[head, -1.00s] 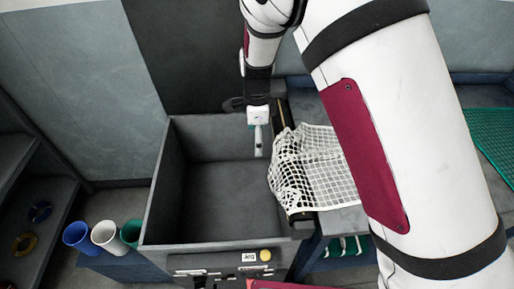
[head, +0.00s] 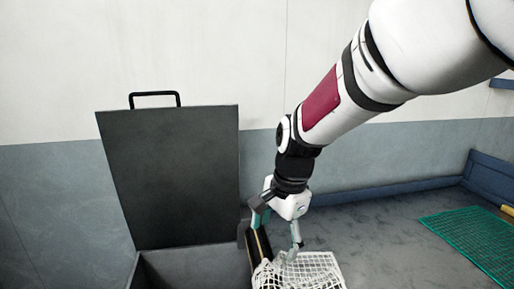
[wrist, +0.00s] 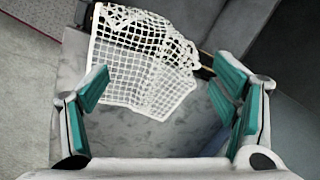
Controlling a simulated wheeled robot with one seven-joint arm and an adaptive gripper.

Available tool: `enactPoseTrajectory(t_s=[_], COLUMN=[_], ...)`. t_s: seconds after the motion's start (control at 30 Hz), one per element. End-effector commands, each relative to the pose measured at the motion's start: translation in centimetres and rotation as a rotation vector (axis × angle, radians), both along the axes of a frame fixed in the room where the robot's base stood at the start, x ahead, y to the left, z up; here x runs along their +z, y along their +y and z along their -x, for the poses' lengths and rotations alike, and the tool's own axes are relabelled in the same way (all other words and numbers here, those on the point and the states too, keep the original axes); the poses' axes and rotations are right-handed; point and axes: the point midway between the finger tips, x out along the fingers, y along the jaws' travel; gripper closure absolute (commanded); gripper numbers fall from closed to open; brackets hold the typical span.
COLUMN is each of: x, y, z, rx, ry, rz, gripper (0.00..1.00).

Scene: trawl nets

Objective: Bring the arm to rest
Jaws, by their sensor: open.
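My gripper (head: 276,238) is open, its teal fingers pointing down over the bin's right edge and the white net. In the wrist view my gripper (wrist: 165,90) has its fingers spread wide with nothing between them. The white net (head: 305,273) lies crumpled on the grey surface right of the bin and partly over the dark bar at its edge. It also shows in the wrist view (wrist: 140,55), below and apart from the fingers. I cannot tell the exact height of the gripper above it.
The dark bin (head: 190,262) has its lid (head: 175,175) standing open against the wall, with a black handle on top. A green mesh (head: 475,240) lies on the grey counter (head: 365,225) at right. The counter between is clear.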

Motion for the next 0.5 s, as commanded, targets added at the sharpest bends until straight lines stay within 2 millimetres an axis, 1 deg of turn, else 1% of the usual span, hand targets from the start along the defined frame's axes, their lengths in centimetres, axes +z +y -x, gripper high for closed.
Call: enactPoseTrajectory(t_s=[0.03,0.1,0.2,0.33,0.5], x=[1.6,3.4,5.6,7.8,9.7], y=[-1.3,-3.0,-5.2,-7.9,-10.9], z=[1.0,2.4,4.7,8.0,12.6], rx=[0.043,0.119,0.226,0.368,0.546], ry=[-0.03,-0.069,-0.128,-0.206,-0.3], rz=[-0.007,-0.005,0.011,0.05,0.139], gripper=[0.2,0.2,0.2,0.2,0.2])
